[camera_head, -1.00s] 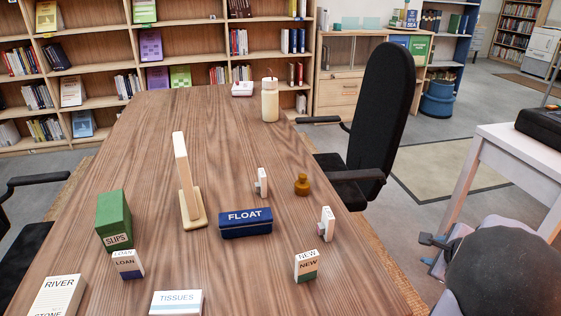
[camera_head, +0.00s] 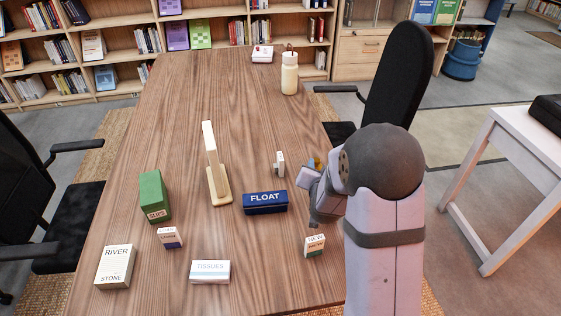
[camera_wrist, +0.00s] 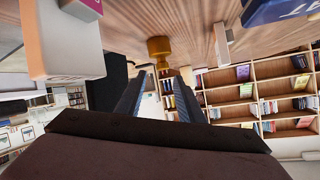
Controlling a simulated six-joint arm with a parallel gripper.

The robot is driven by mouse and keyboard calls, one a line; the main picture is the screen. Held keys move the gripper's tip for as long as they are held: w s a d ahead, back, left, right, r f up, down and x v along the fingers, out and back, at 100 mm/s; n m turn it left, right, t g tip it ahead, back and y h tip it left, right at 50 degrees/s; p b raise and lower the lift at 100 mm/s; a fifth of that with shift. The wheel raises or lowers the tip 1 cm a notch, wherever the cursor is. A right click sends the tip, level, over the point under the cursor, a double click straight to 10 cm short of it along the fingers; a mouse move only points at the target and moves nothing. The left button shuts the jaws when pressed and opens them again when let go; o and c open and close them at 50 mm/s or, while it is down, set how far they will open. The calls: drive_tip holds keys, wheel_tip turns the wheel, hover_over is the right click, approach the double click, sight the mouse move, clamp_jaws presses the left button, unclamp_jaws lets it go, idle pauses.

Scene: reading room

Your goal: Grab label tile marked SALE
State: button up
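No tile in view shows a readable SALE marking. A small white tile stands side-on beyond the blue FLOAT box in the head view (camera_head: 280,163); a tile in the same direction shows in the wrist view (camera_wrist: 222,42). The NEW tile (camera_head: 314,246) and LOAN tile (camera_head: 169,238) stand nearer the table's front. My gripper (camera_wrist: 161,76) is open and empty, its two dark fingers apart, near the table's right side.
An amber jar (camera_wrist: 159,46) stands ahead of my fingers. The FLOAT box (camera_head: 265,203), wooden stand (camera_head: 219,187), green SLIPS box (camera_head: 155,196), TISSUES box (camera_head: 210,272) and RIVER STONE book (camera_head: 115,266) occupy the table (camera_head: 190,110). A black chair (camera_head: 397,85) stands at right.

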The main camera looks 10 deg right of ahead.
sight(282, 163)
drive_tip(key=a+n+y, duration=0.1)
drive_tip(key=a+n, duration=0.1)
drive_tip(key=a, duration=0.1)
drive_tip(key=w+a+f+n+t+y, duration=0.1)
drive_tip(key=a+n, duration=0.1)
drive_tip(key=a, duration=0.1)
drive_tip(key=w+a+n+t+y, duration=0.1)
drive_tip(key=a+n, duration=0.1)
drive_tip(key=a, duration=0.1)
drive_tip(key=shift+a+f+n, duration=0.3)
drive_tip(key=shift+a+n, duration=0.1)
drive_tip(key=shift+p+x, duration=0.95)
drive_tip(key=shift+x, duration=2.7)
drive_tip(key=shift+a+r, duration=0.1)
drive_tip(key=shift+a, duration=0.1)
clamp_jaws()
